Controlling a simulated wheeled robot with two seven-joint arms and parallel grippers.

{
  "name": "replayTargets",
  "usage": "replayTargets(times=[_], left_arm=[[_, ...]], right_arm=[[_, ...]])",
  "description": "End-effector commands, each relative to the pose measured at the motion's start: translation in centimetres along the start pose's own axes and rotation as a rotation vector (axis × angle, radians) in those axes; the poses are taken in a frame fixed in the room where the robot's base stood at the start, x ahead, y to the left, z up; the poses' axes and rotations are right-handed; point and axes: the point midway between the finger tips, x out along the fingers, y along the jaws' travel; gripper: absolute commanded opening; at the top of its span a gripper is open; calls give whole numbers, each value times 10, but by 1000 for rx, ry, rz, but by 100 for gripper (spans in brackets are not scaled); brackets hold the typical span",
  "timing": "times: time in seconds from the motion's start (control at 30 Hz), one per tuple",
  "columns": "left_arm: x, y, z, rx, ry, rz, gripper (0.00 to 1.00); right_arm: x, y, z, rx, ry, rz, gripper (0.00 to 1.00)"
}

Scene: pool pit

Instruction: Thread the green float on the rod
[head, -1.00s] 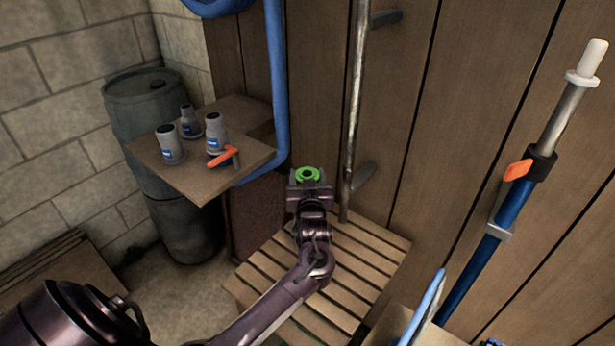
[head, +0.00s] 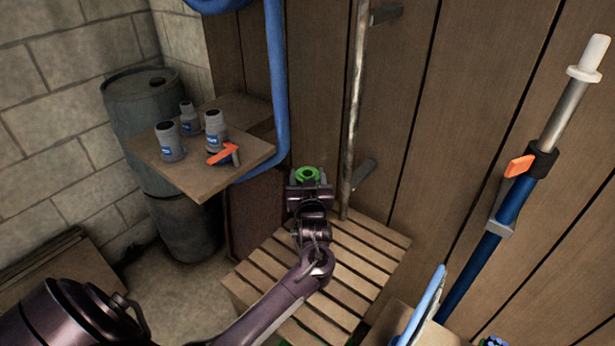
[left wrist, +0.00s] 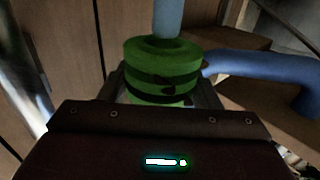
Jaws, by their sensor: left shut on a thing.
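My left gripper (head: 308,188) is shut on the green float (head: 307,174), a thick ring whose hole faces up in the head view. In the left wrist view the float (left wrist: 160,75) shows dark bands and sits between the fingers. A slanted pole (head: 529,170) stands at the right, blue below and silver above, with a white collar and narrow white tip. It is well apart from the float. A metal pipe (head: 355,100) runs upright on the wall, just right of the float. I cannot tell which of these is the rod. My right gripper is not in view.
A blue hose (head: 277,80) runs down the wall beside a shelf (head: 200,184) holding grey bottles (head: 169,142) and an orange-handled valve (head: 223,154). A slatted wooden crate (head: 345,265) stands below the gripper. A light-blue object (head: 428,300) is at lower right. A barrel (head: 150,100) stands behind.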

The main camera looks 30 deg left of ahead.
Motion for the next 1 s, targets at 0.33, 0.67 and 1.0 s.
replayTargets(times=[0.33,0.67,1.0], left_arm=[[0,0,5,0,0,0,34],[0,0,17,-1,-1,-1,34],[0,0,28,-1,0,-1,34]], right_arm=[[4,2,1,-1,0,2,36],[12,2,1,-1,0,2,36],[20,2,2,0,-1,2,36]])
